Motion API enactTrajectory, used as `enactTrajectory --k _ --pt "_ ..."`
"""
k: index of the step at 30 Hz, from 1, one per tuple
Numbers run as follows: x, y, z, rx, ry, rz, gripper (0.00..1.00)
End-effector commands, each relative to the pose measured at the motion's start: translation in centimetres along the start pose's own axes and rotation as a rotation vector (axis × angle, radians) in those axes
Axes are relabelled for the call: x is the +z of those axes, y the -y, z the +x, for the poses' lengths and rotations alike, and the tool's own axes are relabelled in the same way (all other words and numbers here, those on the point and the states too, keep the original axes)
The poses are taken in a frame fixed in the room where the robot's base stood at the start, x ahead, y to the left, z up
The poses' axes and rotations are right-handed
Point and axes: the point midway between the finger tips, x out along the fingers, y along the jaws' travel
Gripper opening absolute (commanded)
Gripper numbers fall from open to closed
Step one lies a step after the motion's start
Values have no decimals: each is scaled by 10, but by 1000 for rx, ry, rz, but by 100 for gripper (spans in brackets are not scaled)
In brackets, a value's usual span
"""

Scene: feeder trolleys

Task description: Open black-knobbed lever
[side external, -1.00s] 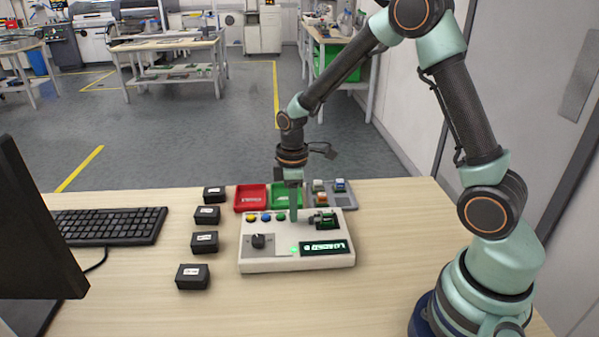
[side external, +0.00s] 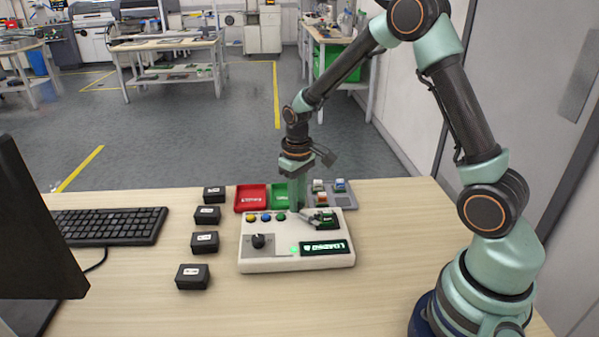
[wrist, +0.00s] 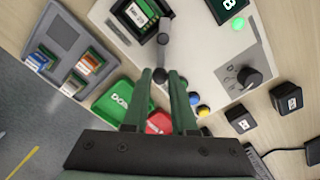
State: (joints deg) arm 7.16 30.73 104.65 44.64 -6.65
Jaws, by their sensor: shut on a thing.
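The grey lever (wrist: 163,45) with a black knob (wrist: 160,75) is on the white control box (side external: 270,225), beside a black socket (wrist: 137,30) holding a green-edged module. In the wrist view the knob sits between my fingertips. My gripper (side external: 299,207), also in the wrist view (wrist: 161,80), is shut on the knob. In the side view the fingers hide most of the lever and knob. The module (side external: 325,221) shows right of my gripper in the side view.
A red tray (side external: 250,198), a green tray (side external: 280,188) and a grey tray with small modules (side external: 342,197) lie behind the box. Several black boxes (side external: 205,240) line its left side. The table front is clear.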

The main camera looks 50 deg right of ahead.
Motion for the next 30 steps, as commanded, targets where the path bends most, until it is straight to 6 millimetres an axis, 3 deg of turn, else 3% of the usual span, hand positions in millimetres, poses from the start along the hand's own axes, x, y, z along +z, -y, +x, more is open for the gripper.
enactTrajectory --k 15,30 --pt "2 -16 -1 0 -2 364 0" --pt "4 -19 -1 0 -1 446 0"
